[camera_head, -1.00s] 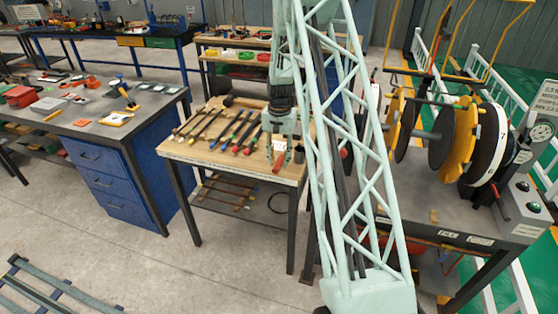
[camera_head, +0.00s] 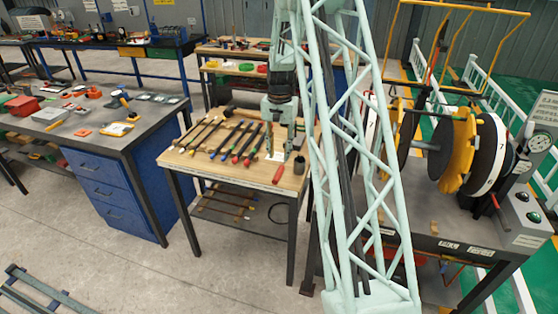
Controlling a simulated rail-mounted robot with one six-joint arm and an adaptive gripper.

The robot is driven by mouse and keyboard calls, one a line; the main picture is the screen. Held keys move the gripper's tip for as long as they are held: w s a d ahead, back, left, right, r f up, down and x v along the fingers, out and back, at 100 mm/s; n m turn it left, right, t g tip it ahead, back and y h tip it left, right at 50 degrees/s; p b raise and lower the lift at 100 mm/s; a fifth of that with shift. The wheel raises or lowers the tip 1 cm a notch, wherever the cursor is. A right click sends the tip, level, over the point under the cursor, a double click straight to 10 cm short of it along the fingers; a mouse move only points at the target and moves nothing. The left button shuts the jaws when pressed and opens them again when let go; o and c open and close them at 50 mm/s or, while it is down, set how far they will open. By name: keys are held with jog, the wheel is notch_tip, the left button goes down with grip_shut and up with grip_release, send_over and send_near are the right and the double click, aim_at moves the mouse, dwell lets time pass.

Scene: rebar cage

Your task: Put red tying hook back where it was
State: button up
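A short red handle (camera_head: 278,174) lies near the front edge of the wooden-topped table, apart from the row of tools. It looks like the red tying hook, but no hook end can be made out. My gripper (camera_head: 279,157) points down over the table, just behind this handle. Its two fingers look apart, with a pale patch of tabletop between them and nothing clearly held. To the left, several tying tools (camera_head: 215,138) with dark shafts and coloured handle ends, some red, lie side by side. Small details at the fingertips are hard to see.
A dark cup (camera_head: 299,166) stands right of my gripper. The wooden table (camera_head: 222,175) has bare top along its front. A blue-drawer bench (camera_head: 95,140) stands to the left. A bench with yellow and black reels (camera_head: 455,150) stands to the right.

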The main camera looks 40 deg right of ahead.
jog(key=shift+r, duration=1.35)
jog(key=shift+r, duration=0.1)
